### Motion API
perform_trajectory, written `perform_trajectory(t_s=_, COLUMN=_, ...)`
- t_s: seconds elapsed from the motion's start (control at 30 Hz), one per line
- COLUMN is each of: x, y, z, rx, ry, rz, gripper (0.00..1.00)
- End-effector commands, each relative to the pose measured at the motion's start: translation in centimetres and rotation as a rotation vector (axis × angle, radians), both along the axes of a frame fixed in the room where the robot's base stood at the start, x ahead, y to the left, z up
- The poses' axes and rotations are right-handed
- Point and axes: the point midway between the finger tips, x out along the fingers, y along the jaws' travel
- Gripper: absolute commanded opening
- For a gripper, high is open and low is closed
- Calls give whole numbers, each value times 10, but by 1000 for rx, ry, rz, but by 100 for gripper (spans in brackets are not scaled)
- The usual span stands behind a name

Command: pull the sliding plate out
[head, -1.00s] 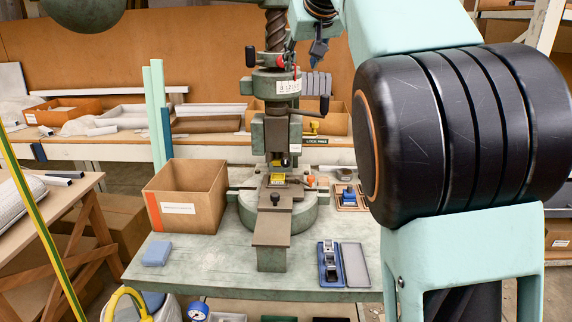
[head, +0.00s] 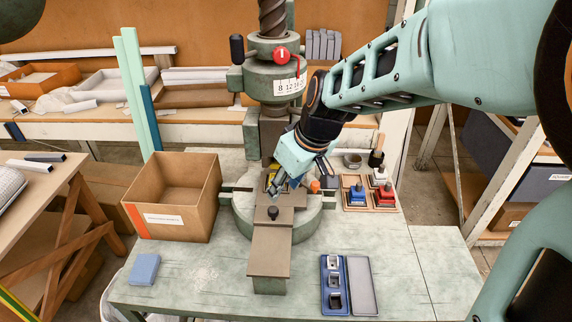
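The sliding plate (head: 270,250) is a flat brown-grey strip running from under the fly press ram toward the front of the bench. A dark round knob (head: 273,212) stands up on it. The fly press (head: 277,85) is green with a screw above and a round base. My gripper (head: 275,188) reaches down from the upper right, its fingers pointing down-left, just behind the knob and over the plate's rear part. It looks apart from the knob. The fingers are small and partly blend with the press, so I cannot tell their opening. A yellow part (head: 271,180) lies beside them.
An open cardboard box (head: 180,197) stands left of the press. A blue block (head: 144,269) lies at the bench's front left. A blue tray (head: 335,286) and grey lid (head: 360,286) lie right of the plate. Holders with stamps (head: 370,194) sit farther back. The bench's right front is clear.

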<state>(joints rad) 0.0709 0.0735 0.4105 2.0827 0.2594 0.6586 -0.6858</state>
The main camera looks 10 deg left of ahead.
Motion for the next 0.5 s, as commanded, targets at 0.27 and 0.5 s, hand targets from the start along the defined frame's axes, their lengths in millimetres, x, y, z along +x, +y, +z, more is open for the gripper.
perform_trajectory(t_s=0.27, x=4, y=10, z=-31, rx=-1, ry=8, rz=6, gripper=37)
perform_trajectory(t_s=0.5, x=16, y=22, z=-70, rx=-2, ry=7, rz=6, gripper=37)
